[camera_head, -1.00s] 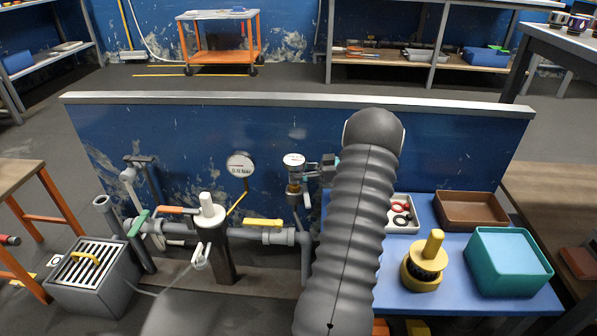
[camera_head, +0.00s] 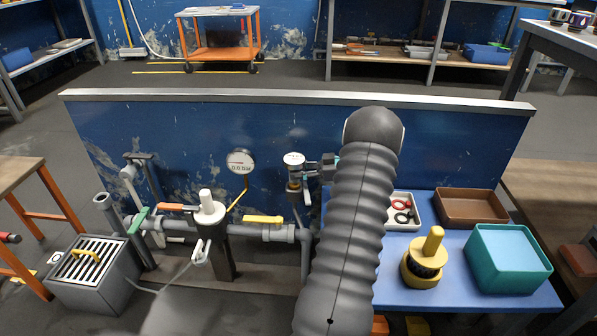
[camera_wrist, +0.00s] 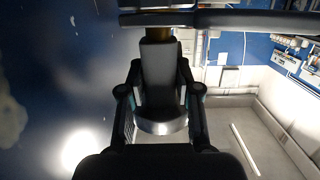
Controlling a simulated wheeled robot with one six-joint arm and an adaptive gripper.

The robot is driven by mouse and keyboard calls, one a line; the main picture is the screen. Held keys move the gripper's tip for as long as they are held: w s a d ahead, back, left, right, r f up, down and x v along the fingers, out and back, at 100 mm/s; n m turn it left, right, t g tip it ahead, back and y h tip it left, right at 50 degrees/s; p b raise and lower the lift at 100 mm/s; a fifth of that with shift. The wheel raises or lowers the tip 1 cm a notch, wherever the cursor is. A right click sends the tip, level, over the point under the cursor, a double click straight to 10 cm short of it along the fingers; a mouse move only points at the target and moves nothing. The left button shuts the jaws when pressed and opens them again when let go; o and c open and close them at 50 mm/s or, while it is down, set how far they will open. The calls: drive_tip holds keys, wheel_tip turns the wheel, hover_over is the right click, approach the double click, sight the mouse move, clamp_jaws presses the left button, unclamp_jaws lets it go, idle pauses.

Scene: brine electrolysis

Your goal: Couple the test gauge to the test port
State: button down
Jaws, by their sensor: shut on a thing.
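The test gauge (camera_head: 293,160), a small round white dial, is upright at the pipework in the head view. My gripper (camera_head: 326,168) reaches it from the right, mostly hidden behind my arm. In the wrist view my gripper (camera_wrist: 159,98) has a finger on each side of a grey, rounded body, the gauge (camera_wrist: 159,75), and is shut on it. The test port (camera_head: 294,197), with brass-coloured fittings, is on the upright pipe directly below the gauge. The gauge's lower end is in line with the port; I cannot tell whether they touch or are joined.
A fixed gauge (camera_head: 240,162) stands left of the port. A yellow lever (camera_head: 262,219) and an orange lever (camera_head: 177,207) sit on the pipe. The blue bench (camera_head: 395,275) at right holds a yellow-black part (camera_head: 423,262), a teal bin (camera_head: 508,260) and a brown tray (camera_head: 470,207).

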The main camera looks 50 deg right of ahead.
drive_tip(key=shift+f, duration=0.55)
idle(0.6)
drive_tip(key=c, duration=0.7)
unclamp_jaws()
drive_tip(key=shift+s, duration=0.1)
drive_tip(key=shift+v, duration=3.95)
drive_tip(key=shift+r, duration=0.25)
